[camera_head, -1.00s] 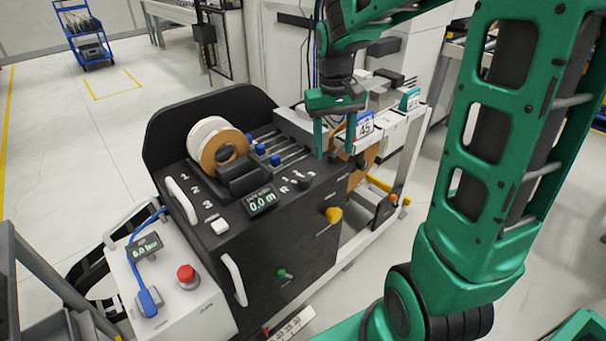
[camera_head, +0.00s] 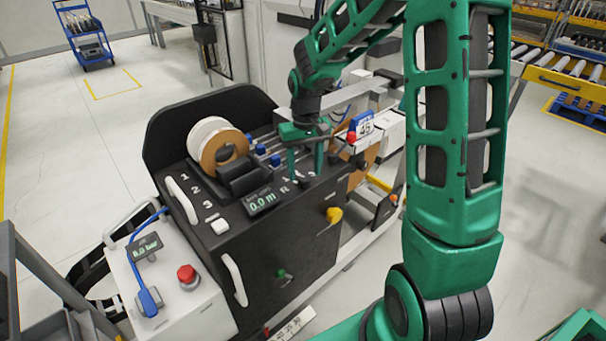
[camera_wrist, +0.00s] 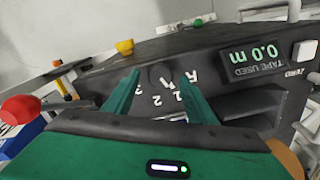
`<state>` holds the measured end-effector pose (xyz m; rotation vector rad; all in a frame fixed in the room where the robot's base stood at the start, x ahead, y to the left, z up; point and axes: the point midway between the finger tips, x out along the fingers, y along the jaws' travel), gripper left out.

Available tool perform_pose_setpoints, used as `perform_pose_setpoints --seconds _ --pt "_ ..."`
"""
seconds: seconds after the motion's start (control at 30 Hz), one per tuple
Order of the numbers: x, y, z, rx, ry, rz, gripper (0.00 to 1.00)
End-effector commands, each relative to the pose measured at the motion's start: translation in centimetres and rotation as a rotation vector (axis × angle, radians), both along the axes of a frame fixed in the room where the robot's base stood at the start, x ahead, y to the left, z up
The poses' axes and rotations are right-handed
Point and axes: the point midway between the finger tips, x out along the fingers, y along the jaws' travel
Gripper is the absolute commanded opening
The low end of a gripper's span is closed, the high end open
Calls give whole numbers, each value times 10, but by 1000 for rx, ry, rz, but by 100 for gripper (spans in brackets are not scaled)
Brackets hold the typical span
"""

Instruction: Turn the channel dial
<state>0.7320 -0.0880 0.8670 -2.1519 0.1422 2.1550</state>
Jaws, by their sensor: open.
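The channel dial (camera_wrist: 160,76) is a dark round knob on the black machine's top, with R, 1, 2 and 3 printed around it. In the wrist view it lies between my two green fingers, slightly beyond their tips. In the head view the dial (camera_head: 304,182) is dark and partly hard to make out below my fingers. My gripper (camera_head: 306,175) is open and points down over the dial. In the wrist view my gripper (camera_wrist: 160,72) has one finger on each side of the dial. I cannot tell whether they touch it.
The tape display (camera_head: 262,201) reads 0.0 m beside the dial. A yellow knob (camera_head: 333,214) and a green knob (camera_head: 281,273) sit on the machine's front. A red ball knob (camera_head: 351,137) stands close to the right of my gripper. Tape reels (camera_head: 216,145) stand at left.

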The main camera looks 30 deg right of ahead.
Motion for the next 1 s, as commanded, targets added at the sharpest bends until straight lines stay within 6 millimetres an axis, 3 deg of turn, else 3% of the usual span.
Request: perform_pose_setpoints --seconds 0.2,0.5,0.53,0.7,1.0 --pt "-1 0 -17 0 1 1 51" --pt "0 0 -19 0 -1 1 51" --pt "0 0 -19 0 -1 1 49" --pt "0 0 -19 0 0 1 10" --pt "0 0 -19 0 0 27 10"
